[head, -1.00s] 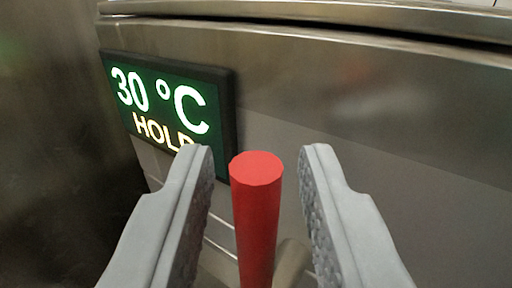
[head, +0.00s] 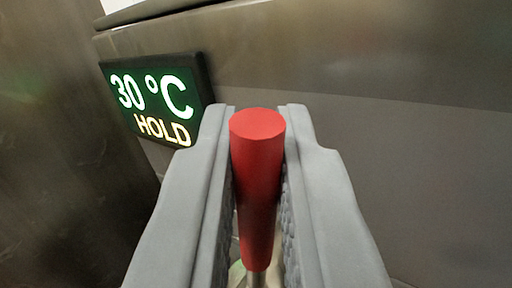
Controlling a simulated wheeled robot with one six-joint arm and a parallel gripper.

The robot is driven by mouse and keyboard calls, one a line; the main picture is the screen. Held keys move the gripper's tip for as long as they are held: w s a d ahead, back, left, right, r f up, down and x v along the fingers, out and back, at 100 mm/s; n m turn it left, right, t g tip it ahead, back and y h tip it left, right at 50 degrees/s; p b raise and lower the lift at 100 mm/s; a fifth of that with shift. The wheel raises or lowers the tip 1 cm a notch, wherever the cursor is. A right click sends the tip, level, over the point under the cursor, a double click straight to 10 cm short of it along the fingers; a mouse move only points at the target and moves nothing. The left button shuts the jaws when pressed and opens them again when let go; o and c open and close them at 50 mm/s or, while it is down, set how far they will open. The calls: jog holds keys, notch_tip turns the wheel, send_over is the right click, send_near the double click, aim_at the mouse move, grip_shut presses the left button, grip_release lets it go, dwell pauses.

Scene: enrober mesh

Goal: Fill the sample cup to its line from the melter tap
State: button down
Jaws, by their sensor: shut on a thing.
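A red cylindrical handle (head: 257,165) stands in the middle of the head view, with a thin metal stem below it. It looks like the melter tap's lever. My gripper (head: 257,125) is shut on the red handle, with one grey finger against each side. The metal wall of the machine (head: 400,150), which looks like the melter, stands behind it. The sample cup cannot be made out; something pale shows low between the fingers, mostly hidden.
A green display (head: 155,100) on the machine wall reads 30 °C and HOLD, just left of my gripper. A dark metal surface fills the left side. The machine's rim (head: 160,12) runs along the top left.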

jog(key=shift+s+d+f+m+t+h, duration=0.25)
jog(key=shift+d+m+t, duration=0.2)
jog(key=shift+m, duration=0.25)
jog(key=shift+s+d+f+m+t+h, duration=0.15)
jog(key=shift+s+d+m+t, duration=0.25)
jog(key=shift+m, duration=0.3)
jog(key=c, duration=1.5)
grip_release()
jog(key=shift+c, duration=0.2)
